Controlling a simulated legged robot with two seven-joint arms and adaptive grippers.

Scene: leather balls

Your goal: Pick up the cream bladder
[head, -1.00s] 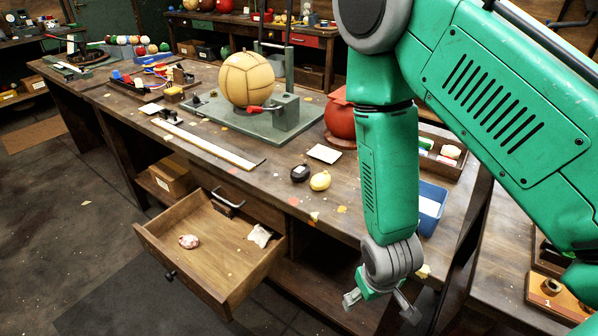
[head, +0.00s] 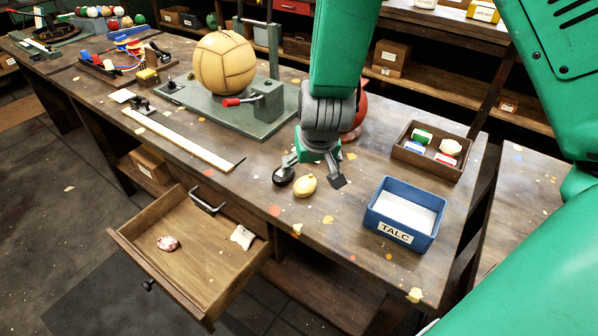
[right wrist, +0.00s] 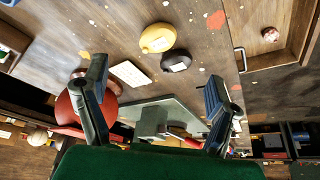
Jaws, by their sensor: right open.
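The cream bladder (head: 305,186), a small pale-yellow rounded thing with a nub, lies on the workbench (head: 262,190) near its front edge. It also shows in the right wrist view (right wrist: 158,38). A dark bladder-like piece (head: 283,176) lies just left of it, and it shows beside it in the right wrist view (right wrist: 176,60). My right gripper (head: 313,172) is open and empty above the bench, its fingers apart on either side of the cream bladder in the head view. In the right wrist view my right gripper (right wrist: 155,82) has nothing between its fingers. My left gripper is out of view.
A tan panelled ball (head: 224,62) sits on a green stand behind. A red ball (head: 357,108) is partly hidden by my arm. A blue TALC box (head: 383,222) and a wooden tray (head: 405,157) stand right. An open drawer (head: 205,268) juts out front left.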

